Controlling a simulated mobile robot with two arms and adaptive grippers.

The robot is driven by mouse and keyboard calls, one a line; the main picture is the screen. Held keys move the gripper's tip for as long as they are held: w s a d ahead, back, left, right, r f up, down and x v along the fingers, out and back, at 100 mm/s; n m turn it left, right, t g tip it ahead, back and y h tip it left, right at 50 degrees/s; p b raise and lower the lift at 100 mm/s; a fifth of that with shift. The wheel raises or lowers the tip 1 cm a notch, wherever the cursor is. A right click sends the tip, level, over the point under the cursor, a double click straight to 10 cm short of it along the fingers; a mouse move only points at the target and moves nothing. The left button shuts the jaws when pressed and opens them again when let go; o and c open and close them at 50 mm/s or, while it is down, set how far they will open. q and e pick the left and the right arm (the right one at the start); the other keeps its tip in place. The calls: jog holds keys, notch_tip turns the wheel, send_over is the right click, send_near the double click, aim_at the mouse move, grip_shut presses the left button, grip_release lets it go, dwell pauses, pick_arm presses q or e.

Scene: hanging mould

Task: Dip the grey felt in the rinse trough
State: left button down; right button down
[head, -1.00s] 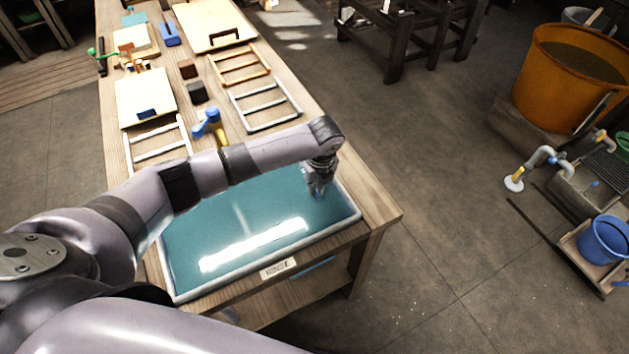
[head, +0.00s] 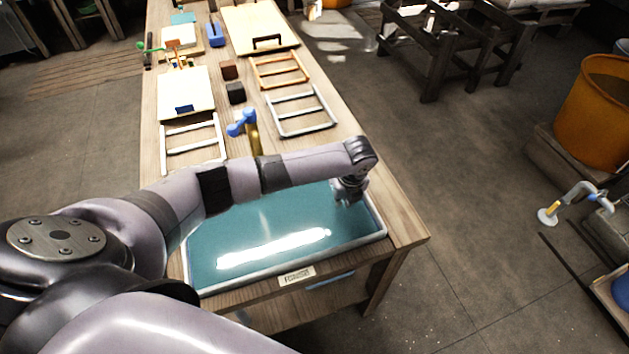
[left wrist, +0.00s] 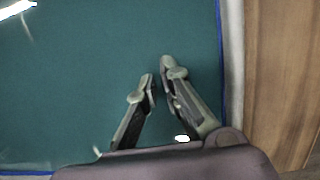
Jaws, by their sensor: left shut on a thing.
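The rinse trough (head: 262,269) is a wide, pale-rimmed tray of teal water at the near end of the workbench, with a label on its front. My left gripper (head: 352,199) points down at the water near the trough's right end. In the left wrist view its fingers (left wrist: 158,76) are close together over the teal water, beside the trough's right rim (left wrist: 234,70). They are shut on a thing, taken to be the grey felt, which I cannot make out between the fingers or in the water. My right gripper is not in view.
A blue-handled tap (head: 243,122) stands behind the trough. Small frames (head: 301,110), a dark block (head: 235,93), a brown block (head: 229,69) and pale boards (head: 186,92) cover the bench beyond. An orange tub (head: 597,120) stands at the right. The floor between is open.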

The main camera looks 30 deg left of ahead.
pick_arm(q)
jog(key=shift+w, duration=0.1)
dwell(0.3)
jog(key=shift+w+d+f+b, duration=0.1)
jog(key=shift+w+d+b, duration=0.3)
jog(key=shift+b, duration=0.05)
jog(key=shift+w+d+b, duration=0.45)
jog(key=shift+w+d, duration=0.15)
jog(key=shift+w, duration=0.1)
jog(key=shift+s+a+r+p, duration=0.25)
jog(key=shift+s+a+p, duration=0.4)
jog(key=shift+p, duration=0.4)
jog(key=shift+s+a+p, duration=0.4)
jog(key=shift+s+p, duration=0.1)
jog(key=shift+s, duration=0.05)
jog(key=shift+f, duration=0.15)
jog(key=shift+w+d, duration=0.1)
